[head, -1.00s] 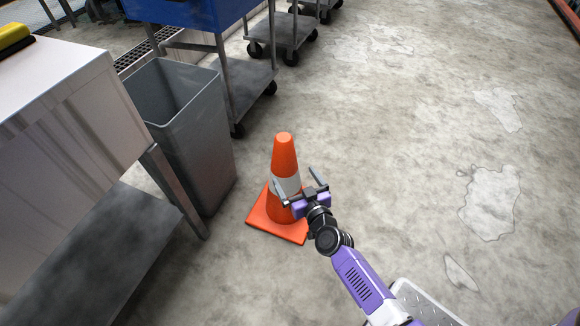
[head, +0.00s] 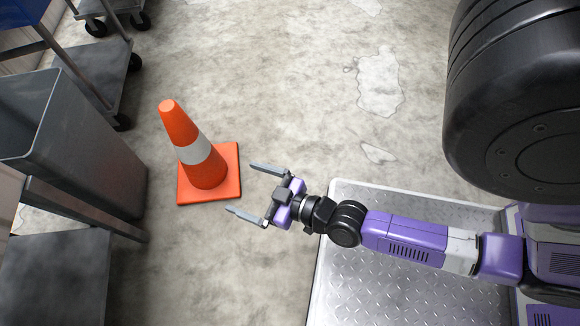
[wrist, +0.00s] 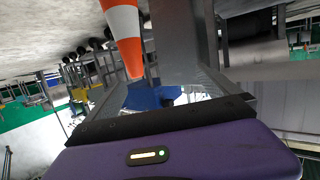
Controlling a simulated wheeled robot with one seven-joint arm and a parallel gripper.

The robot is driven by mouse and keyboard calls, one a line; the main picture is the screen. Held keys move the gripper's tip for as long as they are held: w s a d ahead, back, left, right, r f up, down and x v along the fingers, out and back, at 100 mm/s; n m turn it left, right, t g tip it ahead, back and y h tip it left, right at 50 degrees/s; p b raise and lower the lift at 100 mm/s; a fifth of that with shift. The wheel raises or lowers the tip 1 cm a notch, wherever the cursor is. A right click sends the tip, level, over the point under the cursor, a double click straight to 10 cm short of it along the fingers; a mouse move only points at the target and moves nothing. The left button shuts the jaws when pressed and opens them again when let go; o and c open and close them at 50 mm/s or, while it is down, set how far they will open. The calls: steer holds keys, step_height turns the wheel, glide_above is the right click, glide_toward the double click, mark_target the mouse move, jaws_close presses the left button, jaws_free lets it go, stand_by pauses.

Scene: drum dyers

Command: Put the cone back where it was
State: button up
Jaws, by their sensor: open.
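The orange cone (head: 207,172) with a white band stands upright on its square orange base on the concrete floor in the head view. My gripper (head: 248,191) is open and empty, to the right of the cone, its fingers pointing toward it with a gap between. In the wrist view the cone (wrist: 124,32) appears upside down at the top, beyond the gripper body, with its base out of frame.
A grey bin (head: 84,140) stands left of the cone beside a metal table (head: 55,275). Wheeled carts (head: 95,65) are at the upper left. The floor (head: 270,70) behind and right of the cone is clear.

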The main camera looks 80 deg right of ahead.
steer(key=s+a+r+n+y, duration=0.1)
steer(key=s+a+r, duration=0.2)
steer(key=s+r, duration=0.2)
steer(key=s+a+r+n+y, duration=0.1)
steer(key=s+a+r+y, duration=0.1)
steer(key=s+r, duration=0.4)
step_height(320, 180, up, 4)
steer(key=shift+s+a+f, duration=0.2)
steer(key=shift+a, duration=0.7)
step_height(320, 180, up, 33)
steer(key=p, duration=3.3)
